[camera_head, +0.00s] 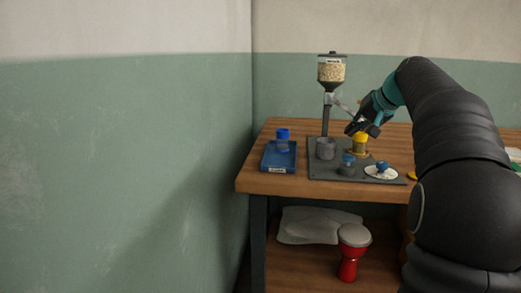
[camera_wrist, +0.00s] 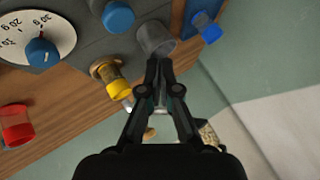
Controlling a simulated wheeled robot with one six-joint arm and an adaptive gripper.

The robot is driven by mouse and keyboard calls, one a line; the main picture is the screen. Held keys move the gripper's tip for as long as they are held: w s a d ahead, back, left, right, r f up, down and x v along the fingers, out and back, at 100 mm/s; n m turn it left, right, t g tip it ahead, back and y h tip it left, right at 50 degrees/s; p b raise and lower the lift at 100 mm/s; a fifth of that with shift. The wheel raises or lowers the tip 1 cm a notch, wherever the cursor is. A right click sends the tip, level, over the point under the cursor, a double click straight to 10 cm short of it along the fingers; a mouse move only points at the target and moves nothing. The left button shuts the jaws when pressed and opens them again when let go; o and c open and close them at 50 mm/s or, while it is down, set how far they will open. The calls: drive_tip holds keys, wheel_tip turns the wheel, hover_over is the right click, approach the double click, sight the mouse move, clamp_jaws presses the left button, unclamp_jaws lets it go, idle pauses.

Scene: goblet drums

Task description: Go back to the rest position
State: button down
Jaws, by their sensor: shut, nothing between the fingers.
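My gripper (camera_head: 362,128) is above the back of the bench, beside the dispenser stand and just over a yellow-capped jar (camera_head: 360,146). In the wrist view my gripper (camera_wrist: 160,66) has its fingertips together with nothing between them. The yellow-capped jar (camera_wrist: 114,82) is left of the fingers there. A grey cup (camera_wrist: 157,37) lies just beyond the fingertips in that picture; I cannot tell whether they touch it.
A dispenser with a grain-filled hopper (camera_head: 330,72) stands close left of my gripper. A dark plate holds the grey cup (camera_head: 325,148) and a dial (camera_head: 382,172). A blue tray (camera_head: 268,165) holds a blue-capped jar (camera_head: 283,136). A red drum (camera_head: 350,262) stands on the lower shelf.

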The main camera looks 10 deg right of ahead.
drive_tip(key=s+a+f+n+g, duration=0.1)
drive_tip(key=s+a+f, duration=0.2)
drive_tip(key=s+a, duration=0.6)
drive_tip(key=s+a+f+n+h, duration=0.1)
drive_tip(key=s+a+f, duration=0.2)
drive_tip(key=s+f, duration=0.3)
drive_tip(key=s+a+f+n+g+h, duration=0.1)
drive_tip(key=s+a+f, duration=0.2)
drive_tip(key=s+f, duration=0.4)
drive_tip(key=s+a+f+n+h, duration=0.1)
drive_tip(key=s+a+f, duration=0.3)
drive_tip(key=s, duration=1)
wheel_tip(320, 180, down, 3)
drive_tip(key=shift+s+r+n+g, duration=0.15)
drive_tip(key=shift+s+n+g, duration=0.25)
drive_tip(key=shift+n, duration=0.1)
